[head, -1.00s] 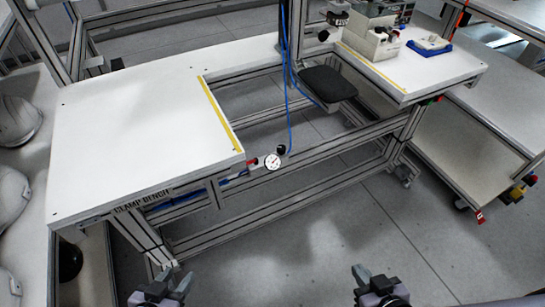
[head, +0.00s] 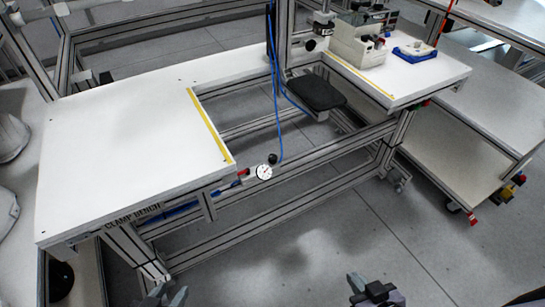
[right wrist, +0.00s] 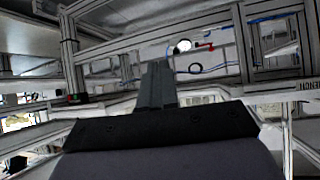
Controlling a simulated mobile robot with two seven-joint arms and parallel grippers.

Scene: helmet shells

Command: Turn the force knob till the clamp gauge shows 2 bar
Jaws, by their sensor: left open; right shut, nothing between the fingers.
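The clamp gauge (head: 264,172) is a small round white dial at the front edge of the clamp bench (head: 120,140); its reading is too small to tell. A black knob (head: 272,158) sits just behind it, and a red part (head: 243,172) is to its left. The gauge also shows in the right wrist view (right wrist: 183,46), with a red handle-like part (right wrist: 205,47) beside it. My left gripper (head: 165,294) is open at the bottom of the head view, apart from the bench. My right gripper (head: 366,284) is shut and empty, well short of the gauge; it also shows in the right wrist view (right wrist: 157,80).
A blue hose (head: 279,110) hangs down behind the gauge. A black seat-like pad (head: 317,92) sits in the bench gap. A beige device (head: 357,45) and a blue tray (head: 414,53) stand on the right section. Helmet shells (head: 12,137) lie at left. The floor before the bench is clear.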

